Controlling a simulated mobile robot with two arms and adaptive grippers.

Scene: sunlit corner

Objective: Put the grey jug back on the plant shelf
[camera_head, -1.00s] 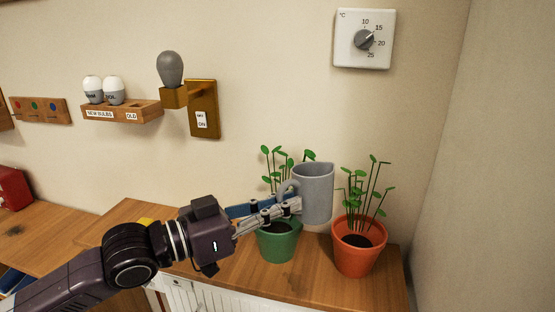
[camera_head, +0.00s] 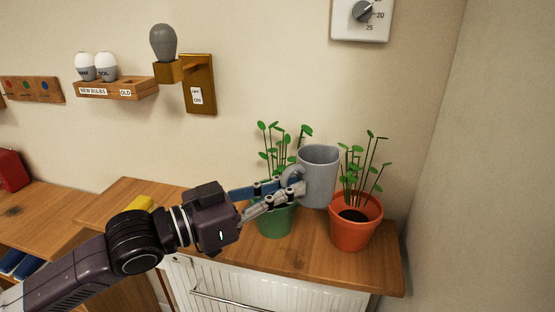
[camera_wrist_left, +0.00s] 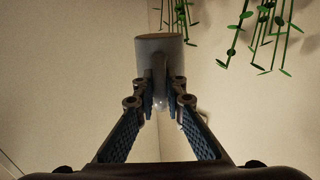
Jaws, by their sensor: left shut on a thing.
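The grey jug (camera_head: 319,177) is upright in the head view, between the two potted plants in the picture. My left gripper (camera_head: 296,188) is shut on its handle, on the jug's left side. In the left wrist view the jug (camera_wrist_left: 160,58) shows beyond the fingertips of the left gripper (camera_wrist_left: 156,103), with the handle between them. The plant shelf (camera_head: 300,258) is the wooden top under the pots. The jug appears held above it; the exact gap is hard to tell. My right gripper is not in view.
A green pot (camera_head: 275,222) with a plant stands behind my left gripper. An orange pot (camera_head: 356,230) with a plant stands just right of the jug. A white radiator (camera_head: 240,287) is under the shelf. The shelf's front strip is bare.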

